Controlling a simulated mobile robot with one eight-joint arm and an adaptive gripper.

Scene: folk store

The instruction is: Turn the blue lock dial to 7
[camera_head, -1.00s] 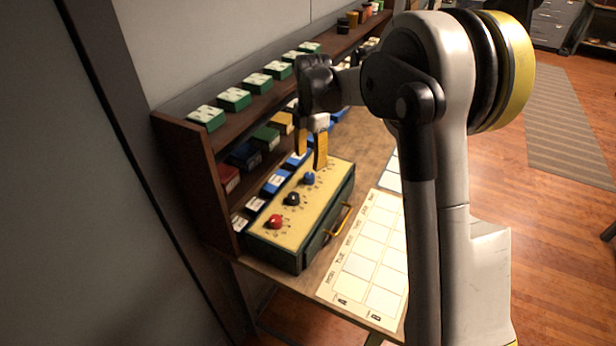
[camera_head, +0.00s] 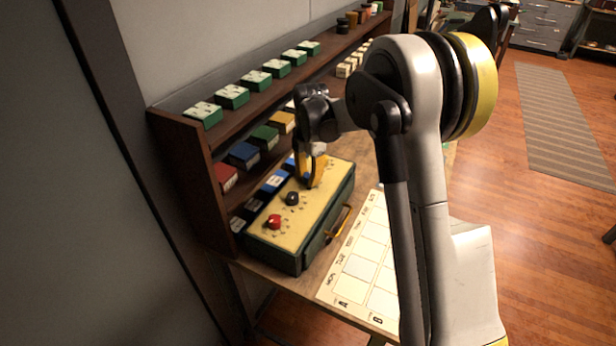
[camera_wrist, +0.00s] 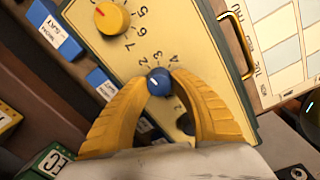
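The blue lock dial (camera_wrist: 159,83) sits on the cream top of a dark green box (camera_head: 292,254). My gripper (camera_head: 312,186) is over the dial, pointing down, and mostly hides it in the head view. In the wrist view, the two yellow fingers (camera_wrist: 162,79) stand on either side of the dial and appear to touch it. A small white mark shows on the dial. The digits 2, 3 and 4 show above it; the other digits around it are hidden or unreadable.
A black dial (camera_head: 292,198) and a red dial (camera_head: 274,222) are on the same box top. A yellow handle (camera_head: 337,222) is on its front. A shelf (camera_head: 215,165) with coloured boxes stands close behind. A calendar sheet (camera_head: 362,265) lies in front on the table.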

